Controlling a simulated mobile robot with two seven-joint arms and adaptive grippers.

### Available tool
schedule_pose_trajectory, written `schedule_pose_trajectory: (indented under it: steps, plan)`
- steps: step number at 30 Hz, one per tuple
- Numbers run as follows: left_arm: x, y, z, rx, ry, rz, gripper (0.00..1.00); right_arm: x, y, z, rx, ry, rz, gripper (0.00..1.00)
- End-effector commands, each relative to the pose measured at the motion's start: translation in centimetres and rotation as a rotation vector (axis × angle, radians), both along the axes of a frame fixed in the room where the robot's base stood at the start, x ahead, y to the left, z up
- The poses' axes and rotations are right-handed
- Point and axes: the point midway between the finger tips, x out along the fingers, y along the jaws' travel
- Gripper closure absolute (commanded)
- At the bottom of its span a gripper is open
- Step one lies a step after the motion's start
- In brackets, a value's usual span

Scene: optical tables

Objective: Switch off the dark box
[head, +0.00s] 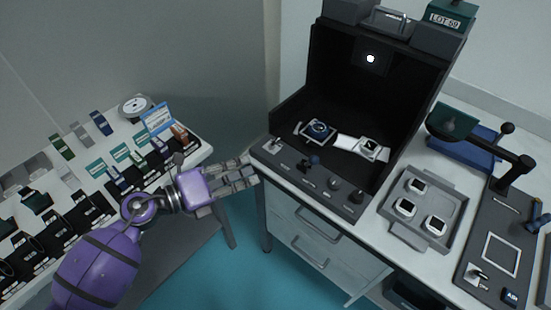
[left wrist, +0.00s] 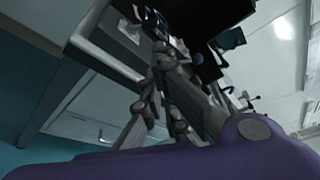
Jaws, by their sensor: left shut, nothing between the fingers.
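The dark box (head: 318,80) stands open at the front on the white table, with a lit white spot (head: 370,58) on its back wall. Its sloped front panel (head: 318,187) carries several switches and knobs, including a silver toggle (head: 275,144) at the left end and a dark blue knob (head: 314,160). A watch-like device and a white piece lie inside. My left gripper (head: 250,174) is shut and empty, its fingertips at the left end of the panel; contact cannot be told. The left wrist view shows its fingers (left wrist: 165,95) close before the panel. My right gripper is not in view.
A grey tray (head: 424,232) with several white watch-like pieces sits right of the box. A dark fixture with an arm (head: 490,150) stands farther right. Drawers (head: 305,235) are below. A left table (head: 190,150) holds many small labelled items.

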Motion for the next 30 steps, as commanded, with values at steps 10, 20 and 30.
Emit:
schedule_pose_trajectory:
  steps: [10, 20, 30]
  plan:
    - [2.4, -3.2, -0.4, -0.006, -0.001, 0.001, 1.00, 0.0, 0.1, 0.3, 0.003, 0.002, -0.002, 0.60]
    - [5.5, -7.1, -1.4, -0.003, 0.001, 0.002, 1.00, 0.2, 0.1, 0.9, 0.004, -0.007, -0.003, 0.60]
    - [6.0, -7.9, -1.7, -0.002, 0.002, 0.001, 1.00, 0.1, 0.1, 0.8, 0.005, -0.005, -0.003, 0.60]
